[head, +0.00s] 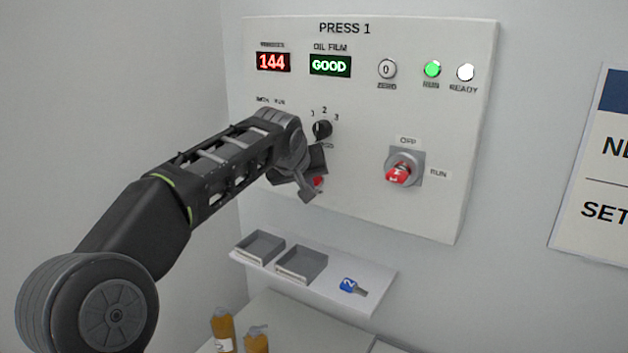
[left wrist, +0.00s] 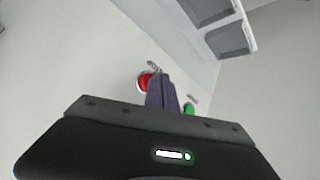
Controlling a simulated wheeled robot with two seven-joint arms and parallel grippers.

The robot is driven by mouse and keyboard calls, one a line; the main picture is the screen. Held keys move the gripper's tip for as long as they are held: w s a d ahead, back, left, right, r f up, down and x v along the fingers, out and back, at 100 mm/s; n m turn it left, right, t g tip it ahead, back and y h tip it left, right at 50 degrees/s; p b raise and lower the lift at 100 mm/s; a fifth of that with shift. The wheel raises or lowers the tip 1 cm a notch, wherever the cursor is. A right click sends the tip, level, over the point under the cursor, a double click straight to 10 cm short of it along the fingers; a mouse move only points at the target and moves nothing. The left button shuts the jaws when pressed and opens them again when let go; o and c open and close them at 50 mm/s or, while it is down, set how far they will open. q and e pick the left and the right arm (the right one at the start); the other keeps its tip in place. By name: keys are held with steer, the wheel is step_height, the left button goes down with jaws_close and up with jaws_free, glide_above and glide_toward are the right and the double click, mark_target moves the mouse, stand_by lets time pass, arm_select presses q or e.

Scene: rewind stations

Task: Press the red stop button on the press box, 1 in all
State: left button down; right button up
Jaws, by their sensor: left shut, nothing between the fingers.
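The press box (head: 370,200) labelled PRESS 1 is on the wall. The red stop button (head: 318,182) is mostly hidden behind my left gripper (head: 308,194) in the head view. In the left wrist view the red button (left wrist: 146,81) shows just left of my shut fingers (left wrist: 162,92), and a green button (left wrist: 189,108) shows to their right. My left gripper is shut and empty, close to the panel. I cannot tell whether its tips touch the red button. My right gripper is not in view.
A red rotary switch (head: 399,173) stands out to the right, with a black selector knob (head: 322,129) above the gripper. A shelf (head: 340,301) below carries two grey trays and a blue-tagged key (head: 353,287). Orange bottles (head: 223,330) stand lower down. The RUN lamp (head: 432,69) is green.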

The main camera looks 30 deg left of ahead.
arm_select(q)
steer(key=shift+w, duration=0.35)
stand_by(0.3)
stand_by(0.4)
steer(key=shift+s+b, duration=0.4)
steer(key=shift+s, duration=0.4)
steer(key=s+b, duration=0.3)
steer(key=s, duration=0.2)
stand_by(0.9)
